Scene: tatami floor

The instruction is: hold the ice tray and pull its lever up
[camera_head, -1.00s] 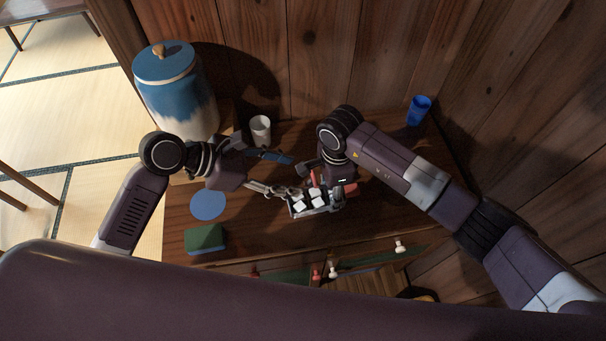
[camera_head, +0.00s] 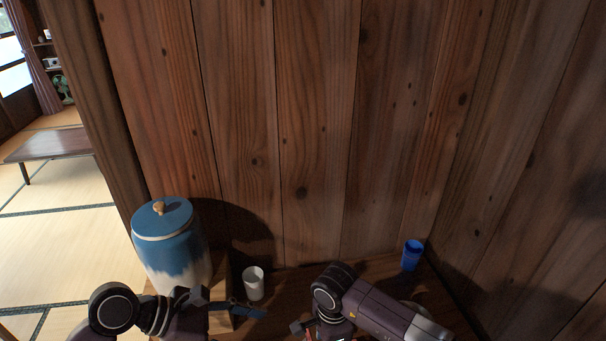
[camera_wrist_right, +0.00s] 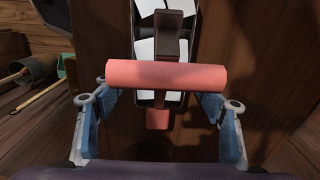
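The ice tray (camera_wrist_right: 138,22) shows at the top of the right wrist view, with white ice cubes in it. Its lever (camera_wrist_right: 167,45) is a dark bar over the tray with a thick red grip (camera_wrist_right: 165,75) across its end. My right gripper (camera_wrist_right: 160,98) is open. Its blue-padded fingers stand on either side of the red grip, and I cannot tell if they touch it. In the head view the tray is below the frame.
A blue and white lidded jar (camera_head: 172,245) stands at the left, with a white cup (camera_head: 253,284) to its right. A blue cup (camera_head: 412,255) stands at the right near the wooden wall (camera_head: 310,130). A dark pot (camera_wrist_right: 36,68) shows in the right wrist view.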

